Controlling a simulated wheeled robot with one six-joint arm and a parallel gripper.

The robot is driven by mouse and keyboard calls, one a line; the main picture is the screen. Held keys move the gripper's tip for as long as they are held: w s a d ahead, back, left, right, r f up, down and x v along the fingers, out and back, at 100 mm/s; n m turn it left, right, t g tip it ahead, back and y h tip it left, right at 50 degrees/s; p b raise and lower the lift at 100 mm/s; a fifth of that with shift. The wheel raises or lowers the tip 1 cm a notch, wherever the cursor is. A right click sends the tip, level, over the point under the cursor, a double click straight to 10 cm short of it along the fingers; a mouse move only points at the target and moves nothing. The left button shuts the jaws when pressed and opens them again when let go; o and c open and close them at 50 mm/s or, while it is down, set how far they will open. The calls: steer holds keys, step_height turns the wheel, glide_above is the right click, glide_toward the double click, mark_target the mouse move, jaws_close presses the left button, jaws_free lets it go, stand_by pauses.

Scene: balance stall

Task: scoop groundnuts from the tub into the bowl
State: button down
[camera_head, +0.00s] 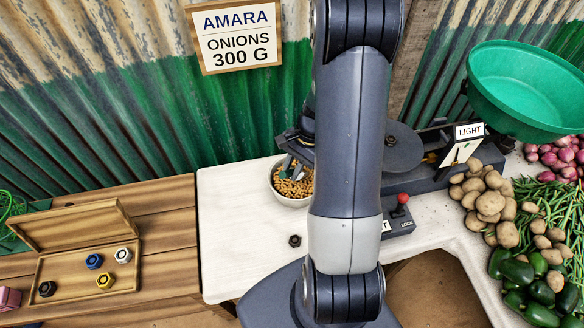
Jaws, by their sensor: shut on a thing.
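A white round container (291,202) holds tan groundnuts (294,188) and stands on the pale counter, partly behind my arm. My gripper (287,167) shows only in part over the container's back rim, left of my arm. It is shut on what seems to be a scoop, mostly hidden, with small blue-grey parts showing at the nuts. I cannot tell whether the scoop holds nuts. A large green bowl (528,95) is at the upper right, apart from my gripper. I see no second groundnut container; my arm hides the middle.
A dark balance (425,165) with a LIGHT sign (463,145) and a red-knobbed lock box (401,215) stands right of my arm. Potatoes (490,204), green peppers and onions crowd the right. A wooden weight box (90,262) is left.

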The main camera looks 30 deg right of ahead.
mark_target(292, 170)
step_height(292, 170, up, 11)
steer(key=p, duration=0.8)
steer(key=t+h+b, duration=0.1)
steer(key=h+b, duration=0.1)
steer(key=r+t+h+b, duration=0.1)
steer(key=h, duration=0.1)
steer(key=t+h+b, duration=0.2)
steer(key=shift+r+n+h+b, duration=0.25)
steer(key=shift+n+h+b, duration=0.05)
steer(key=shift+n+b, duration=0.1)
steer(key=shift+b, duration=0.3)
steer(key=shift+r+t+h+b, duration=0.25)
steer(key=shift+t+h+b, duration=0.05)
steer(key=shift+b, duration=0.1)
stand_by(0.3)
